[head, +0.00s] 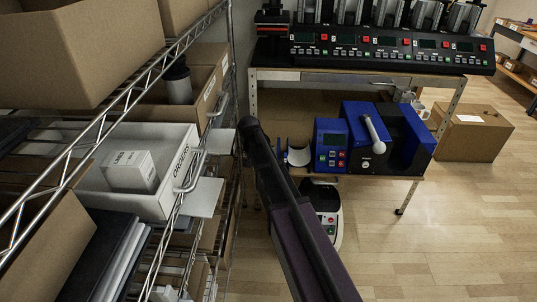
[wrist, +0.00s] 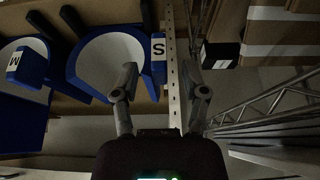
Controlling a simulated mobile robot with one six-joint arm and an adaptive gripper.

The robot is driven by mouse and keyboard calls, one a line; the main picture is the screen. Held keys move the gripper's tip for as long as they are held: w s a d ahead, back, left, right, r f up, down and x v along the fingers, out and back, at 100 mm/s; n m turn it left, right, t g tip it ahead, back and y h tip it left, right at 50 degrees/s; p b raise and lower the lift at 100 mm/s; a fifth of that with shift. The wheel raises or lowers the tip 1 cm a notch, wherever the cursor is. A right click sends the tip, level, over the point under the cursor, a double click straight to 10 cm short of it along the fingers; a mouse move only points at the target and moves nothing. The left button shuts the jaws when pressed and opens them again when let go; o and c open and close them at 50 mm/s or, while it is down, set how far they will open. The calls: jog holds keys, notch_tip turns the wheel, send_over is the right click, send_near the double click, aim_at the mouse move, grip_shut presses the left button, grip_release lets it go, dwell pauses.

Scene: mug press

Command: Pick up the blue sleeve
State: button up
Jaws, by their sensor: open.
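A blue sleeve with a white inner face and an "S" tag (wrist: 110,50) lies at the upper left of the wrist view. Another blue sleeve with an "M" tag (wrist: 25,62) is at its far left, partly cut off by the frame. In the head view a curved white and blue piece (head: 298,153) sits on the lower shelf, partly hidden by my arm. My gripper (wrist: 161,68) is open, with nothing between its fingers. Its left finger overlaps the "S" sleeve's edge in the picture; I cannot tell whether they touch. My gripper is hidden in the head view.
A blue press (head: 368,138) stands right of the sleeves. A metal post (wrist: 178,60) runs between the fingers in the wrist view. A wire rack (head: 120,110) with a white bin (head: 178,205) and boxes fills the left.

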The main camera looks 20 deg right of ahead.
grip_shut()
jog(key=shift+r, duration=0.2)
dwell(0.3)
notch_tip(320, 180, up, 10)
jog(key=p, duration=1)
jog(key=shift+f, duration=0.15)
dwell(0.9)
notch_tip(320, 180, up, 20)
jog(key=p, duration=2)
